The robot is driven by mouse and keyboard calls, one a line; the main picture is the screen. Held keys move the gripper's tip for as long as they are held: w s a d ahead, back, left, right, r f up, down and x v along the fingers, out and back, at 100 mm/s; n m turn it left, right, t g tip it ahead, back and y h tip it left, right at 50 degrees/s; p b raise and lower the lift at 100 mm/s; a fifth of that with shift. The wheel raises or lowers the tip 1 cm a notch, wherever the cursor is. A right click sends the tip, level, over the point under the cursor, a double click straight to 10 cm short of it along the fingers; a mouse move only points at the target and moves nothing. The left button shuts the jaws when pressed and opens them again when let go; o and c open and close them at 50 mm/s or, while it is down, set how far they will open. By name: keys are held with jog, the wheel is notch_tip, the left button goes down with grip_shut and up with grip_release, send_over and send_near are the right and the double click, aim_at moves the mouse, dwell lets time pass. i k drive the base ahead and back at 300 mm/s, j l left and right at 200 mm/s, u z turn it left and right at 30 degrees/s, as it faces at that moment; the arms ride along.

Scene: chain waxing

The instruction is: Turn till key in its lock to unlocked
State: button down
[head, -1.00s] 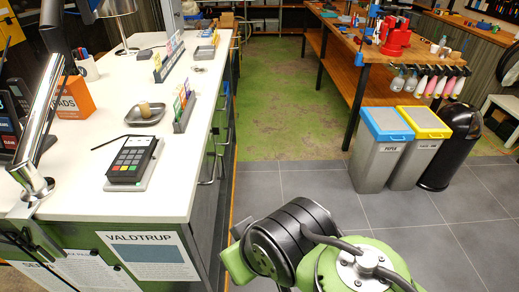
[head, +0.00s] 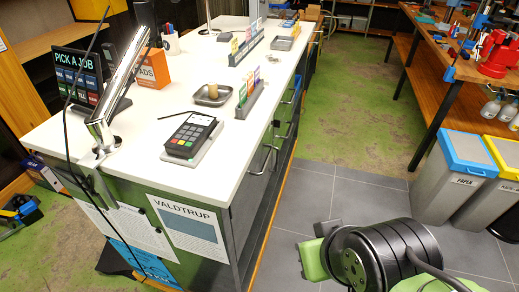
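I cannot make out a till key or its lock in the head view. The white-topped counter (head: 120,150) fills the left and middle. Its right side carries drawers or doors with metal handles (head: 262,160), seen at a steep angle. A card terminal (head: 190,135) lies on the counter's near part. A dark "PICK A JOB" screen (head: 80,72) stands at the counter's left edge. My green and black arm shows at the lower right, over the floor and apart from the counter. My gripper's fingertips are not visible.
A small tray (head: 213,95) with a tan block, an orange box (head: 154,70) and upright card racks stand on the counter. A blue-lidded bin (head: 452,180) and a yellow-lidded bin (head: 492,190) stand at right, near a wooden workbench. The green aisle floor (head: 345,110) between is clear.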

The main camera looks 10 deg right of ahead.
aim_at(277, 123)
jog(key=i+l+u, duration=0.7)
jog(key=l+u, duration=0.3)
